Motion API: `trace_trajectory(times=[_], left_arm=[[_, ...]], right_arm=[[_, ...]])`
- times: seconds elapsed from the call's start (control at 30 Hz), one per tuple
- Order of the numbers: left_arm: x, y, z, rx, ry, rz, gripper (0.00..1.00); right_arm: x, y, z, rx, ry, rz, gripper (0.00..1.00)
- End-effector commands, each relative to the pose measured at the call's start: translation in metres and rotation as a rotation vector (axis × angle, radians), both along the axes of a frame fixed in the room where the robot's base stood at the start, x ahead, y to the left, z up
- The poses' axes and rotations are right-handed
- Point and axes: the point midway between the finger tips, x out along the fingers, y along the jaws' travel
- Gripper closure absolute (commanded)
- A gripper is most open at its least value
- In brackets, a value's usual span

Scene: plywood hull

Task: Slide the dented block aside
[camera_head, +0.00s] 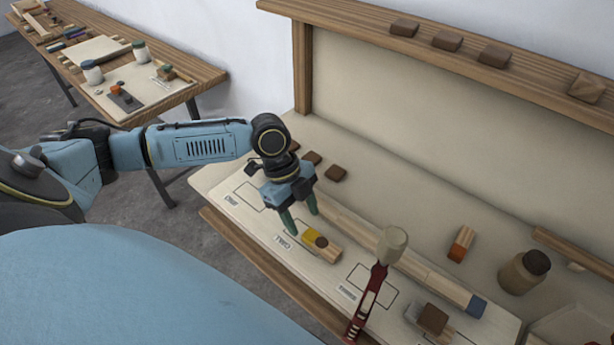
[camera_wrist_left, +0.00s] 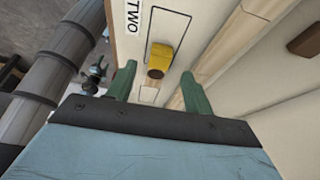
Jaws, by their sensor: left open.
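A yellow block (camera_head: 312,234) with a brown round end lies at the slot marked TWO, with pale wood beside it. It also shows in the left wrist view (camera_wrist_left: 161,52). I see no clear dent on it, and cannot tell which block is the dented one. My left gripper (camera_head: 301,220) is open just above and behind this block. In the left wrist view its green fingertips (camera_wrist_left: 158,76) stand apart, with the block's brown end between and beyond them. No contact is visible. My right gripper is not in view.
A long wooden strip (camera_head: 415,268) runs behind the slots. Slot ONE (camera_head: 249,196) is empty.

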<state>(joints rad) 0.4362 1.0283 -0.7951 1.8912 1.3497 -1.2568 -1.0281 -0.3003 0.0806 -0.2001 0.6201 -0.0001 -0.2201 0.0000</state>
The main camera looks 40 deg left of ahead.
Motion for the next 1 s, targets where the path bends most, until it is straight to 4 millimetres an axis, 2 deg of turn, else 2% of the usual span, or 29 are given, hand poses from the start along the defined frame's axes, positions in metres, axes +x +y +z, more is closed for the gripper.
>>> trace_trajectory(times=[0.03,0.2,0.4,0.57,1.0], left_arm=[[0.001,0.006,0.013,0.004,-0.004,0.001,0.48],[0.002,0.02,0.047,0.003,-0.003,0.0,0.48],[0.002,0.03,0.072,0.001,-0.001,-0.001,0.48],[0.002,0.033,0.079,0.001,-0.001,-0.001,0.48],[0.002,0.033,0.079,0.0,0.0,-0.001,0.48]], right_arm=[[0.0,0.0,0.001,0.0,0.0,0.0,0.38],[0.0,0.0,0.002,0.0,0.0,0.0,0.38],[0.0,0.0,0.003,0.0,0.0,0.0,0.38],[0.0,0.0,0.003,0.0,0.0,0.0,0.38],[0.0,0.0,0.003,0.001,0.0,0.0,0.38]])
